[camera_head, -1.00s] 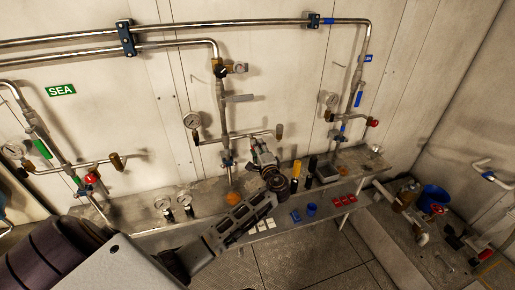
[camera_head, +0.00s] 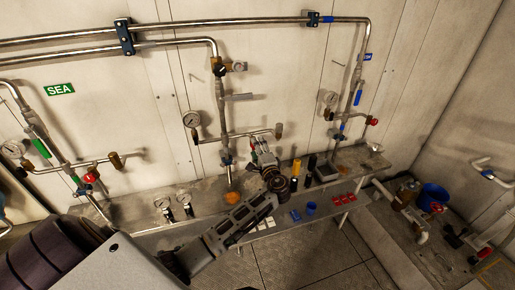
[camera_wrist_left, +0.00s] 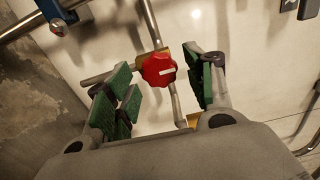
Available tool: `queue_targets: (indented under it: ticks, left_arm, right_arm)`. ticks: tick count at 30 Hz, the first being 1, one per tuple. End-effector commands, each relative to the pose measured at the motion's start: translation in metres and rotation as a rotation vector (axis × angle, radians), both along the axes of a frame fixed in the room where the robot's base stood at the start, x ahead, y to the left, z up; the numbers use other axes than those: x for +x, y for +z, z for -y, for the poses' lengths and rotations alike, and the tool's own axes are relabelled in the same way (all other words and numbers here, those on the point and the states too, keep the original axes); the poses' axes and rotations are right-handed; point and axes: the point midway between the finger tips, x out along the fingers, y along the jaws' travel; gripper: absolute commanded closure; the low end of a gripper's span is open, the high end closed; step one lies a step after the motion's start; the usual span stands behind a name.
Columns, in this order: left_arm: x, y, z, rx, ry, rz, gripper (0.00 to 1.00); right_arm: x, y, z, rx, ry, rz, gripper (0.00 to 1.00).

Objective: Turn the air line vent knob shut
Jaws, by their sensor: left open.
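The red vent knob (camera_wrist_left: 159,70) with a white pointer bar shows in the left wrist view, on a brass fitting of a thin pipe. My left gripper (camera_wrist_left: 164,82) is open, with a green-padded finger on each side of the knob and visible gaps to both. The white bar lies nearly level in that view. My right gripper is not in view.
The middle branch has a gauge (camera_head: 191,119) and a brass end piece (camera_head: 278,131) close to my gripper. A SEA sign (camera_head: 59,90) is on the wall.

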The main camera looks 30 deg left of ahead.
Motion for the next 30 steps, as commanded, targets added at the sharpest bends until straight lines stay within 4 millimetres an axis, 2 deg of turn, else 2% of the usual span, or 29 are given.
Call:
queue_targets:
  ticks: [21, 30]
  left_arm:
    - [-0.062, -0.001, 0.074, -0.002, -0.002, -0.001, 0.46]
    - [-0.072, 0.000, 0.085, 0.000, 0.000, 0.000, 0.46]
  right_arm:
    - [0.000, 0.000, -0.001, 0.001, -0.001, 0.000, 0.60]
    - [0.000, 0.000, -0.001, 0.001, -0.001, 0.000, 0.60]
